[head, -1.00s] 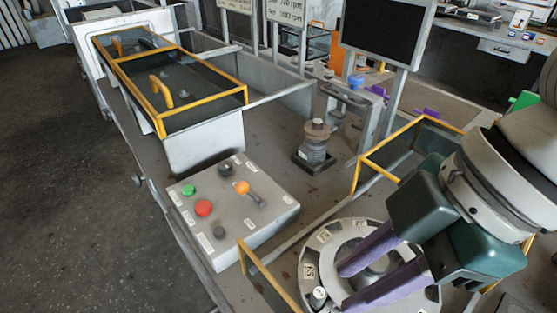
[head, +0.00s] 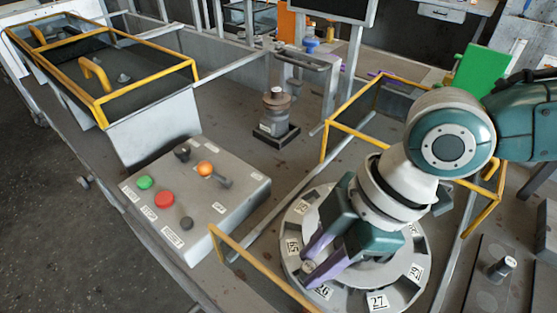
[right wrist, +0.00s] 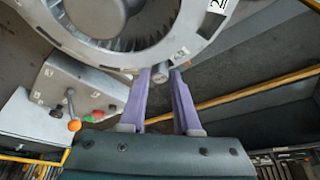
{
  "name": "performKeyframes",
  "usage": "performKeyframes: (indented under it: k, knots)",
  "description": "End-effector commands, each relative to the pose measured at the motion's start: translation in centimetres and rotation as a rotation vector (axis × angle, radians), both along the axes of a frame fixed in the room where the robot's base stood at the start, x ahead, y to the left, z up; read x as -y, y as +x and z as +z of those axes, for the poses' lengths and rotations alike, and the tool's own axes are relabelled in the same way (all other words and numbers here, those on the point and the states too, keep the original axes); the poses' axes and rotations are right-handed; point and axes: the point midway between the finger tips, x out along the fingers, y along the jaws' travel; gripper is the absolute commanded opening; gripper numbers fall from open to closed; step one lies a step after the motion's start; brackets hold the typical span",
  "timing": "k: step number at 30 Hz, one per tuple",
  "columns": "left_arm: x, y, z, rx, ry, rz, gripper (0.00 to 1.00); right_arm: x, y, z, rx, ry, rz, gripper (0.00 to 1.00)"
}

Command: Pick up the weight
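A small grey metal cylinder, likely the weight (right wrist: 160,73), shows between the fingertips of my right gripper in the right wrist view. In the head view a pale bit of it (head: 308,267) shows between the two purple fingers, at the left rim of the numbered ring (head: 377,301); the rest is hidden. My right gripper (head: 311,265) reaches down over the ring with its fingers apart, one on each side of the cylinder; I cannot tell whether they touch it. It also shows in the right wrist view (right wrist: 160,80). My left gripper is not in view.
A grey control box (head: 195,200) with coloured buttons and an orange-knobbed lever stands left of the ring. Yellow rails (head: 255,262) flank the ring. A stacked metal piece (head: 275,112) stands behind. Another small cylinder (head: 503,267) stands on a dark block at right.

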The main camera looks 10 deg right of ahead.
Motion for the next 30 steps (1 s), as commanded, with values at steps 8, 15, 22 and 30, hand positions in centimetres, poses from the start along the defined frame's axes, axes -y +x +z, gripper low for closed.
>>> performKeyframes:
  k: [8,15,22,30]
  knots:
    - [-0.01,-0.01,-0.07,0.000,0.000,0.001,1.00,-0.19,0.03,-0.47,0.001,0.000,0.000,0.31]
    - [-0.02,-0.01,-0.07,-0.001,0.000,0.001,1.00,-0.18,0.03,-0.44,0.001,0.000,0.000,0.05]
    - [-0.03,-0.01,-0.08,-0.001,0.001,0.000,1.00,-0.18,0.03,-0.43,0.001,0.000,0.000,0.00]
    - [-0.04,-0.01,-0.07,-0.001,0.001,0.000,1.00,-0.18,0.04,-0.42,0.001,0.000,0.000,0.00]
